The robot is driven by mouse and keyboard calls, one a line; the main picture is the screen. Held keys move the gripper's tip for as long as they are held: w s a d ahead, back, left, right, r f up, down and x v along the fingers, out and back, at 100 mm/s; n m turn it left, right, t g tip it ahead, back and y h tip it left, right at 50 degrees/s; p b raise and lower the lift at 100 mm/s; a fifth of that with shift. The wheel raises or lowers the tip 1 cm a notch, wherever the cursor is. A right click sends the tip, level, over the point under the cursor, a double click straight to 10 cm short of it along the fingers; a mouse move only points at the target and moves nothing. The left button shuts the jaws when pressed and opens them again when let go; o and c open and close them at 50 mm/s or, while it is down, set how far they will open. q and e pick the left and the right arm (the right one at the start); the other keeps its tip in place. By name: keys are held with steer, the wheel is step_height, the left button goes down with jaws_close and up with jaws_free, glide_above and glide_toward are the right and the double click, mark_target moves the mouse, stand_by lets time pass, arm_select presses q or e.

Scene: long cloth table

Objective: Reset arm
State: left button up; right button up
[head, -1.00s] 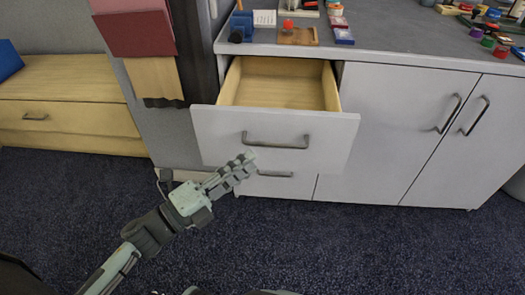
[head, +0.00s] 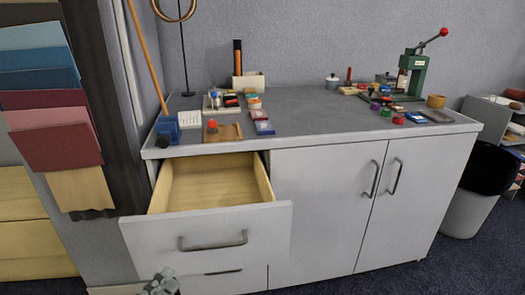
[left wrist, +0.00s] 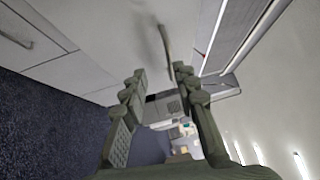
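My left gripper (head: 160,284) shows only as a small part at the bottom edge of the head view, below the open drawer's front. In the left wrist view its two fingers (left wrist: 160,80) stand apart with nothing held between them. The top drawer (head: 207,229) of the pale cabinet is pulled out, and the visible part of its inside is empty. Its dark bar handle (head: 213,241) is clear of the gripper in the head view. My right gripper is not in view.
The grey worktop (head: 300,110) holds several small coloured items and a green hand press (head: 416,75). Two closed doors (head: 385,210) are right of the drawer. A bin (head: 480,190) stands at the far right. Fabric samples (head: 50,120) hang at the left.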

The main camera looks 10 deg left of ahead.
arm_select(q)
steer(key=w+a+f+n+g+y, duration=0.1)
steer(key=a+f+n+g+y, duration=0.2)
steer(key=a+f+n+y, duration=0.25)
steer(key=w+a+f+n+g+y, duration=0.1)
steer(key=a+f+n+g+y, duration=0.15)
steer(key=f+n+y, duration=0.4)
steer(key=s+d+f+n+g+h, duration=0.2)
steer(key=s+d+f+n+g, duration=0.1)
steer(key=s+f+n+g, duration=0.6)
steer(key=s+f+p, duration=0.1)
steer(key=s+f, duration=0.2)
steer(key=shift+s+d+f+n+h, duration=0.2)
steer(key=shift+d+f+n+h, duration=0.1)
steer(key=shift+d+h, duration=0.1)
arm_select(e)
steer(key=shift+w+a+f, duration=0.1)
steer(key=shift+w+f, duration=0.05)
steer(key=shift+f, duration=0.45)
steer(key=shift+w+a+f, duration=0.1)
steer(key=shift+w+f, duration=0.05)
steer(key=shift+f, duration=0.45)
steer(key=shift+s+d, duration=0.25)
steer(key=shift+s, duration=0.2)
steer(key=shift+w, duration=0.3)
